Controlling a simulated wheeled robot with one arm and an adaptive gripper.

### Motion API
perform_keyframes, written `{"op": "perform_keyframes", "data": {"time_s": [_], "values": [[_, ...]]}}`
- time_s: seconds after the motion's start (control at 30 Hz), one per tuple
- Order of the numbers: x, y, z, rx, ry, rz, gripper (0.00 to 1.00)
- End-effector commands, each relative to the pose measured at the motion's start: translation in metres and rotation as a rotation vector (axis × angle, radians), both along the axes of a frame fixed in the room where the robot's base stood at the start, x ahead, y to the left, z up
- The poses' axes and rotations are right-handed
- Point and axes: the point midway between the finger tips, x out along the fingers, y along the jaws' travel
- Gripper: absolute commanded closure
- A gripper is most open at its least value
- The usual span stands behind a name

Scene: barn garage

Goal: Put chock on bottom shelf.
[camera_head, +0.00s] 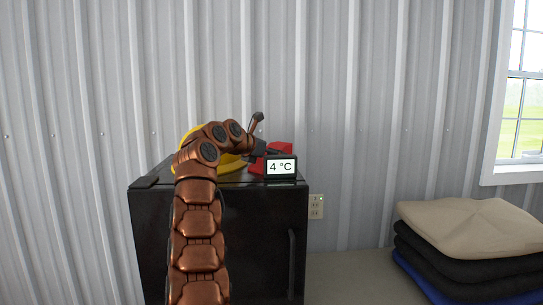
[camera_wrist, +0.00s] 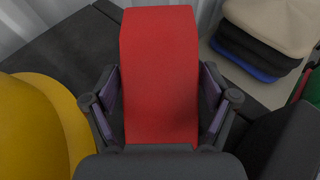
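The red chock (camera_wrist: 160,75) fills the middle of the wrist view, a long red block between my two fingers. In the head view the chock (camera_head: 285,148) is on top of the black fridge (camera_head: 255,225), partly hidden by a small display. My gripper (camera_wrist: 161,90) straddles the chock with one finger on each side; narrow gaps seem to show beside the fingers, so it looks open. In the head view my gripper (camera_head: 262,149) is small and partly hidden at the chock. No bottom shelf can be made out.
A yellow rounded object (camera_head: 232,165), like a hard hat, sits left of the chock; it also shows in the wrist view (camera_wrist: 35,125). The display (camera_head: 281,167) reads 4 °C. A stack of folded cloths (camera_head: 470,240) lies right, past clear surface. A corrugated wall stands behind.

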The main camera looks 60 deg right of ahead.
Motion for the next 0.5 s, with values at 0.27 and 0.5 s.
{"op": "perform_keyframes", "data": {"time_s": [0.27, 0.5], "values": [[0.0, -0.0001, -0.0003, 0.0, 0.0, -0.001, 0.03], [-0.0001, -0.0004, 0.0048, 0.0, 0.0, -0.001, 0.03]]}}
